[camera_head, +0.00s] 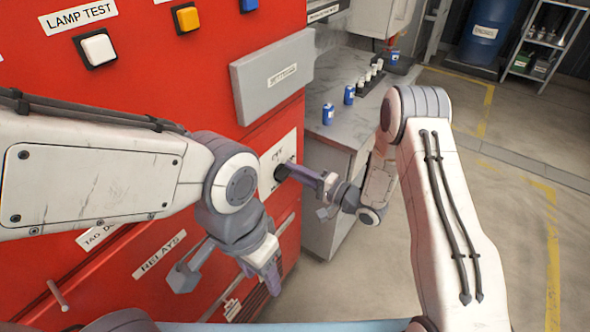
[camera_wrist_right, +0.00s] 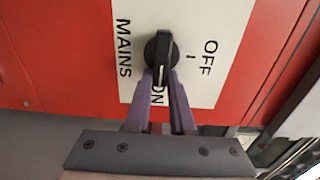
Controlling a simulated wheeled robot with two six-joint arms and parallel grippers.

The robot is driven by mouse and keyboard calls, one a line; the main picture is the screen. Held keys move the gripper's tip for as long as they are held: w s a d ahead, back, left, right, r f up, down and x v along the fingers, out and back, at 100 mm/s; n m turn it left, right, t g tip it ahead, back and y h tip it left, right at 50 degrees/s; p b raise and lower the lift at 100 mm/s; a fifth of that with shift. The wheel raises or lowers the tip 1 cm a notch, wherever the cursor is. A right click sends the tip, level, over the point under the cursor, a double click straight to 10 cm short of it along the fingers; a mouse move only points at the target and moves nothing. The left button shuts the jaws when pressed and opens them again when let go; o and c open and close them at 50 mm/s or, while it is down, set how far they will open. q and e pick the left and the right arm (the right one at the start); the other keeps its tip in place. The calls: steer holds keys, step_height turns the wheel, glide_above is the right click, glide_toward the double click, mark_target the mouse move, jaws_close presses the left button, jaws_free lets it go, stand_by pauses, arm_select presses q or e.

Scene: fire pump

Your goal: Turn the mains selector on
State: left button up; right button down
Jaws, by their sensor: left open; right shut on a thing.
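The mains selector (camera_wrist_right: 158,50) is a black knob on a white plate (camera_wrist_right: 220,25) with the words MAINS, OFF and ON. In the right wrist view its white pointer line points down toward the ON mark, which is partly hidden by the knob and fingers. My right gripper (camera_wrist_right: 160,88) is shut on the selector's handle, a purple finger on each side. In the head view the right gripper (camera_head: 290,171) reaches the plate (camera_head: 268,182) on the red cabinet. My left gripper (camera_head: 228,278) is open and empty in front of the cabinet's lower part.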

steer(key=c, duration=0.8)
jaws_free()
steer(key=shift+o, duration=0.2)
steer(key=v, duration=1)
steer(key=shift+d, duration=0.25)
steer(key=shift+s, duration=0.15)
